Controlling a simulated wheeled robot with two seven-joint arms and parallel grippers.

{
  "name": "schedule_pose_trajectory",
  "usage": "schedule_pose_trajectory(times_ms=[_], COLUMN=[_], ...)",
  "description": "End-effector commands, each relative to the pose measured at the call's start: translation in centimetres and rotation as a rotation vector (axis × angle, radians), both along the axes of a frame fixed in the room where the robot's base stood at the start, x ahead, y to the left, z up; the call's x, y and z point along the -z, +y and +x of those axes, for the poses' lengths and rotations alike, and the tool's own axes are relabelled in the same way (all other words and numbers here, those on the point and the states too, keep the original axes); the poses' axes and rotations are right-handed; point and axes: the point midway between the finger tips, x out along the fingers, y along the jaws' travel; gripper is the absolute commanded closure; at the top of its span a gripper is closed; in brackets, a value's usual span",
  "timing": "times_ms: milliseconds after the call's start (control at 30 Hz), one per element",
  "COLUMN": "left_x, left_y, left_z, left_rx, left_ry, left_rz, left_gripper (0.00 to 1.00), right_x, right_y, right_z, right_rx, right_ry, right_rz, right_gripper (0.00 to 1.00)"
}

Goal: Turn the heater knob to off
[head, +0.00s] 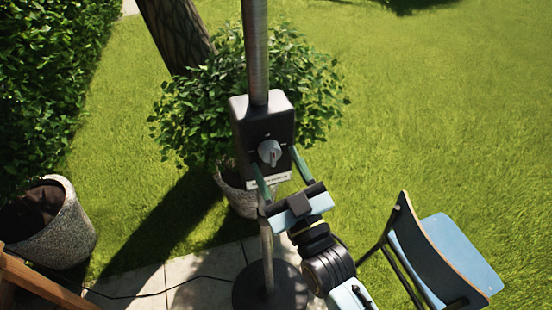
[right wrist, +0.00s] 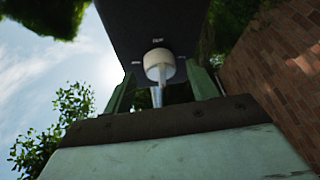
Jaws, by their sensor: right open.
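The heater's dark control box (head: 262,120) is mounted on a metal pole. Its round light-grey knob (head: 270,152) sits on the front face, with small marks around it. My right gripper (head: 283,172) is open just below and in front of the knob, its two green fingers pointing up toward the box. In the right wrist view the knob (right wrist: 160,66) shows above and between the fingers (right wrist: 163,80), on the underside-seen box (right wrist: 155,25). I cannot see contact between fingers and knob. My left gripper is not in view.
The pole (head: 256,50) runs down to a round dark base (head: 270,290) on paving. A potted bush (head: 200,110) stands close behind the box. A chair (head: 430,260) is at the right, near my right arm. A stone planter (head: 50,225) is at the left. Open lawn lies beyond.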

Motion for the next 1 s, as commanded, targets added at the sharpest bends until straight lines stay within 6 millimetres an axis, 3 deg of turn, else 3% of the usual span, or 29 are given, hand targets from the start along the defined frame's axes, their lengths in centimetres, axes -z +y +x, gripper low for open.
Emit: schedule_pose_trajectory(times_ms=[433, 767, 1000], left_x=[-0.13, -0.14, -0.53], left_y=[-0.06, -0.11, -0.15], left_z=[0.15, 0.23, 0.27], left_rx=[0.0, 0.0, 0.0], left_ry=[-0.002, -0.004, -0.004], left_rz=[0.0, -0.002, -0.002], left_gripper=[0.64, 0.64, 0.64], right_x=[-0.41, -0.4, -0.43], right_y=[0.49, 0.48, 0.58], right_z=[0.99, 0.96, 0.96], right_rx=[0.0, 0.0, 0.001], right_ry=[0.001, 0.001, 0.031], right_rz=[0.0, 0.0, 0.087], right_gripper=[0.42, 0.85, 0.86])
